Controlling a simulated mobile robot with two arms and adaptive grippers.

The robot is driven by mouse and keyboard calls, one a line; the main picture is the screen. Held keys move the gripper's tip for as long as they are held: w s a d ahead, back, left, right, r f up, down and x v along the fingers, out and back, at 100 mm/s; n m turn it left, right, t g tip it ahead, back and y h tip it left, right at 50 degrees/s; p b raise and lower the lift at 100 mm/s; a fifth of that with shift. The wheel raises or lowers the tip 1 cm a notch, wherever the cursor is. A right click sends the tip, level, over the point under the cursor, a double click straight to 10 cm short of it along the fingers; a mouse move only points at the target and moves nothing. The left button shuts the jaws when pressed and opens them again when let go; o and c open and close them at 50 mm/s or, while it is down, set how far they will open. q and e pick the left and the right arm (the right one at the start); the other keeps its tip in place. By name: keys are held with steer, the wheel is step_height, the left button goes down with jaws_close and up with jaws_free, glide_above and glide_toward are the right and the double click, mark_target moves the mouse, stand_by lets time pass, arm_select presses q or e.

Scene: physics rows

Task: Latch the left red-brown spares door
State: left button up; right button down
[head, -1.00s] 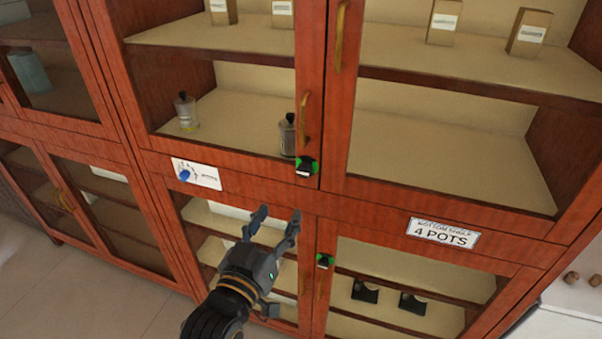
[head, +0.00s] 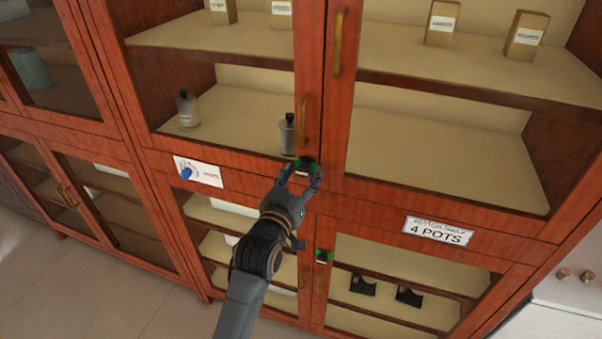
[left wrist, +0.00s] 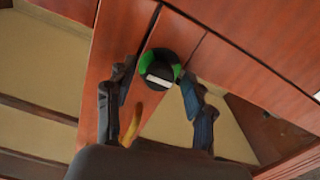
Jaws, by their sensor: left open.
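The red-brown upper left glass door (head: 240,163) has a brass handle (head: 303,122) along its right edge, and I see no clear gap at its edge. A black latch knob (head: 305,165) with green patches and a white bar sits at its lower right corner. The knob also shows in the left wrist view (left wrist: 158,68), with the white bar slightly tilted there. My left gripper (head: 303,176) is open, with one finger on each side of this knob. In the left wrist view my open gripper (left wrist: 157,78) frames the knob; contact is not clear.
A second black and green knob (head: 323,256) sits lower on the cabinet. A white card with a blue dial picture (head: 198,172) is left of my gripper, and a "4 POTS" label (head: 438,231) is to the right. Bottles and boxes stand behind the glass.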

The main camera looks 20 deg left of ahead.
arm_select(q)
steer(key=shift+c, duration=0.2)
jaws_close()
steer(key=m+p, duration=0.2)
steer(key=m, duration=0.1)
steer(key=shift+r+m+p, duration=0.15)
steer(key=shift+m+p, duration=0.25)
steer(key=m+p, duration=0.2)
steer(key=m, duration=0.2)
steer(key=shift+m, duration=0.3)
steer(key=m+p, duration=0.1)
steer(key=m, duration=0.3)
steer(key=shift+m, duration=0.3)
steer(key=m+p, duration=0.1)
steer(key=m, duration=0.3)
steer(key=shift+m+p, duration=0.3)
steer(key=shift+m, duration=0.1)
